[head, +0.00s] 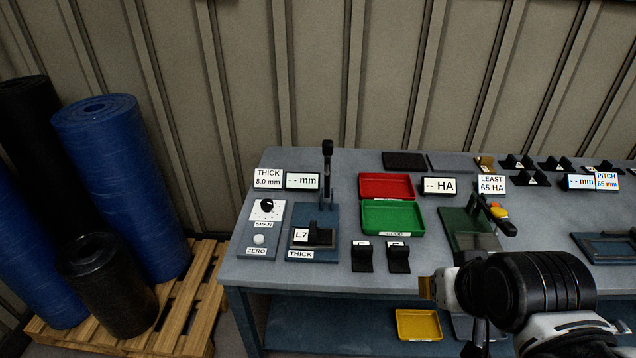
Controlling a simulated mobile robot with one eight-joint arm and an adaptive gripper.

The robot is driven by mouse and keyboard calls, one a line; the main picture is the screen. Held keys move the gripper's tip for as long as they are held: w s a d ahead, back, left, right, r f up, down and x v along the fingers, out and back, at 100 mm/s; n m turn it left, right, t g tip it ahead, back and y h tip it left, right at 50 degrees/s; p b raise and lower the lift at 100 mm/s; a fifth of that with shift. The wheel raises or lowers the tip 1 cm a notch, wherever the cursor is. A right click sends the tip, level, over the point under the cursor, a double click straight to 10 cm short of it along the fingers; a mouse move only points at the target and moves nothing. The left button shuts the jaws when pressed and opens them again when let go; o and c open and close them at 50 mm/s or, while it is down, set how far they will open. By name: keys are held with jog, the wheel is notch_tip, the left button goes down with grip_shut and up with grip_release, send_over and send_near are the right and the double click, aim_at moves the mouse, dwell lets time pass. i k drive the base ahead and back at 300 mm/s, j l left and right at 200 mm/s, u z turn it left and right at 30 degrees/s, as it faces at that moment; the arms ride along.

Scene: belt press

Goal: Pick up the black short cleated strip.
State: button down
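Several small black pieces could be the black short cleated strip; I cannot tell which is meant. Two black pieces with white labels, a left one (362,257) and a right one (398,257), stand side by side on the bench in front of the green tray. Another black piece (320,237) sits on the thickness gauge beside an L7 tag. Black pieces with raised ridges (513,164) lie along the back right. My arm reaches in at the lower right, apart from all of them. My gripper (430,288) seems to be at its left end, fingers unclear.
The bench (450,278) holds a red tray (386,186), a green tray (393,216), the thickness gauge (312,254) with an upright black lever, and display signs. A yellow tray (418,325) is on the lower shelf. Blue and black rolls stand on a pallet (185,315) at left.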

aim_at(313, 236)
jog(key=i+l+u, duration=0.6)
jog(key=i, duration=0.2)
jog(key=j, duration=0.1)
